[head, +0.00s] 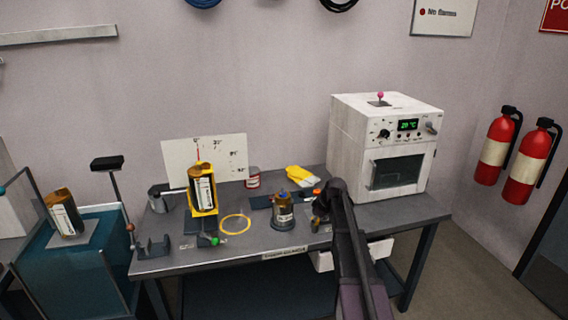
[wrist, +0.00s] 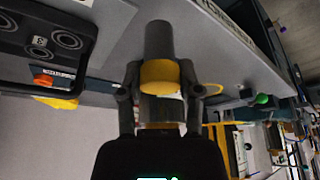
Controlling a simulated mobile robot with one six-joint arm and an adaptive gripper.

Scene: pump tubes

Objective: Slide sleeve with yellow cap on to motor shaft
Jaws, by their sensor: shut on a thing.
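In the head view my gripper (head: 319,207) is small and dark at the table's front right, mostly hidden by my arm, and the sleeve is not clear there. A canister with a grey base (head: 283,208) stands just left of it. I cannot clearly make out the motor shaft.
A labelled canister (head: 203,190) stands in a yellow mount at left. A yellow ring (head: 235,232), red can (head: 253,177) and yellow gloves (head: 299,174) lie on the table (head: 258,246). A white oven (head: 388,140) stands at right.

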